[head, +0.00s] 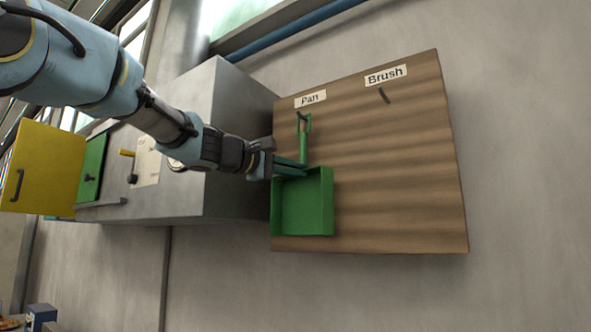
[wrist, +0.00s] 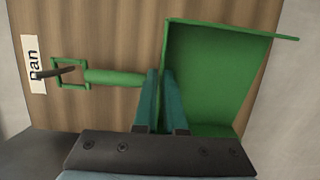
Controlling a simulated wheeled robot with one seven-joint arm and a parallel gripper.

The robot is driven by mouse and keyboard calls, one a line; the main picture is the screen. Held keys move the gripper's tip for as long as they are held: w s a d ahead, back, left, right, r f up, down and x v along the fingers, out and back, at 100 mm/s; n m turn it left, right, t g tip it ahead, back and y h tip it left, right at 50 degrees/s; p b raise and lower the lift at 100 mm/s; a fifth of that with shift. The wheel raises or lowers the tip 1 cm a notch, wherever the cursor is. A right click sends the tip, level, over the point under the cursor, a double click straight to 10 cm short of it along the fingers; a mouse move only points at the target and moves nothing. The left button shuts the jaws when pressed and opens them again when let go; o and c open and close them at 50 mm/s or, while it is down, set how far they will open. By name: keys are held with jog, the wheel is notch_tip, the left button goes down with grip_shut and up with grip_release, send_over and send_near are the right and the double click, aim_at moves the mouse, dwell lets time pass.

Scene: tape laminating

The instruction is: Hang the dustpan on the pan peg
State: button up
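The green dustpan (head: 303,215) is against the wooden board, with its pan low and its handle pointing up. The dustpan's pan (wrist: 215,80) fills the right half of the wrist view. The handle's loop (wrist: 70,88) is around the dark pan peg (wrist: 50,73), which appears to pass through it and cross its far end. The peg also shows under the "Pan" label in the head view (head: 301,116). My gripper (head: 299,165) has its teal fingers on either side of the pan's handle-side wall, beside the handle's foot. It looks shut on this wall, though the contact is partly hidden.
The wooden board (head: 400,180) also bears an empty peg (head: 384,96) under the "Brush" label. A grey metal cabinet (head: 232,150) stands close left of the board, beside my arm. A yellow door (head: 45,168) stands open at far left. The board's right side is clear.

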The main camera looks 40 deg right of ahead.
jog(key=o, duration=0.4)
jog(key=shift+o, duration=0.2)
jog(key=a+b, duration=0.5)
jog(key=a, duration=0.5)
jog(key=w+a+f+n+t+y, duration=0.1)
jog(key=w+a+f+y, duration=0.4)
jog(key=f, duration=0.7)
jog(key=w+a+f+t+y, duration=0.2)
jog(key=w+a+f, duration=0.2)
jog(key=a+f, duration=0.5)
jog(key=w+a+f+n+t+y, duration=0.1)
jog(key=w+a+f+y, duration=0.25)
jog(key=f, duration=1.05)
jog(key=s+a+f+m+g+y, duration=0.1)
jog(key=s+a+f+y, duration=0.2)
jog(key=a+f, duration=0.8)
jog(key=s+a+f+m+g+y, duration=0.1)
jog(key=s+a+f+m+y, duration=0.1)
jog(key=s+a+f+y, duration=0.2)
jog(key=s+a+f, duration=0.3)
jog(key=a+f, duration=0.5)
jog(key=a, duration=0.1)
jog(key=shift+s+a+f, duration=0.15)
jog(key=shift+s+a, duration=0.05)
jog(key=shift+a, duration=0.1)
